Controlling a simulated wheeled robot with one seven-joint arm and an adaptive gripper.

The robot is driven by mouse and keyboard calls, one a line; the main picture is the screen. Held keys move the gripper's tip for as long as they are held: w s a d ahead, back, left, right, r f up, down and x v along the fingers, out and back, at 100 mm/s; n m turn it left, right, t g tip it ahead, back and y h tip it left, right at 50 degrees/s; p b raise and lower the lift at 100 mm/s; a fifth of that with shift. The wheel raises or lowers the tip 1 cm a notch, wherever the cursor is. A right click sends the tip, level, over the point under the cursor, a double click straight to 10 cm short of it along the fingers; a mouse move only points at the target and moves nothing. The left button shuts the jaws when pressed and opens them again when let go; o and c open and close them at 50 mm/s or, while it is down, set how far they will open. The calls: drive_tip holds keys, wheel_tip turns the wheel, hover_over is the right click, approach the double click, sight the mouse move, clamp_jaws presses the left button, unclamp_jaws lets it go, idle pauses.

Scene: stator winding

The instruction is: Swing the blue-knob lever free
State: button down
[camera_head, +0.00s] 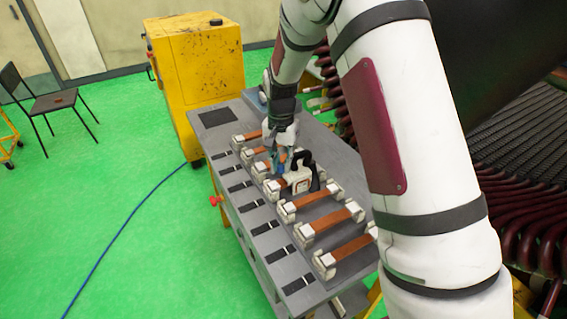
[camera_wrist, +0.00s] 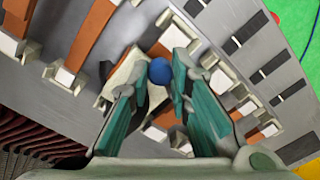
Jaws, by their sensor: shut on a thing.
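The blue knob (camera_wrist: 160,72) of the lever shows in the wrist view between the two teal fingertips of my gripper (camera_wrist: 168,78). My gripper is shut on the knob. Behind the knob is a cream lever device (camera_wrist: 128,75); the lever's shaft is mostly hidden by the fingers. In the head view my gripper (camera_head: 277,157) is low over the grey bench, beside the cream device with its black handle (camera_head: 302,160).
Several copper-coloured bars (camera_head: 312,198) in white end holders lie in a row on the grey bench (camera_head: 219,118), close around my gripper. A yellow cabinet (camera_head: 198,65) stands behind the bench. Dark red coils (camera_head: 334,85) are along the right. Green floor is open on the left.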

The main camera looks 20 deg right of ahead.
drive_tip(key=m, duration=0.2)
drive_tip(key=a+m, duration=0.1)
drive_tip(key=shift+w+a+m+b, duration=0.15)
drive_tip(key=shift+w+m+b, duration=0.15)
drive_tip(key=shift+m, duration=0.1)
drive_tip(key=m, duration=0.2)
drive_tip(key=shift+w+a+m, duration=0.3)
drive_tip(key=shift+a+m, duration=0.05)
drive_tip(key=shift+m, duration=0.05)
drive_tip(key=m, duration=0.2)
drive_tip(key=shift+w+a+m+b, duration=0.25)
drive_tip(key=shift+w+m+b, duration=0.05)
drive_tip(key=shift+w+b, duration=0.1)
drive_tip(key=shift+w+a+m, duration=0.1)
drive_tip(key=shift+w+m, duration=0.15)
drive_tip(key=shift+m, duration=0.6)
drive_tip(key=shift+w+a+m, duration=0.1)
drive_tip(key=shift+w+m, duration=0.15)
drive_tip(key=shift+m, duration=0.6)
drive_tip(key=c, duration=1.4)
unclamp_jaws()
drive_tip(key=shift+c, duration=0.2)
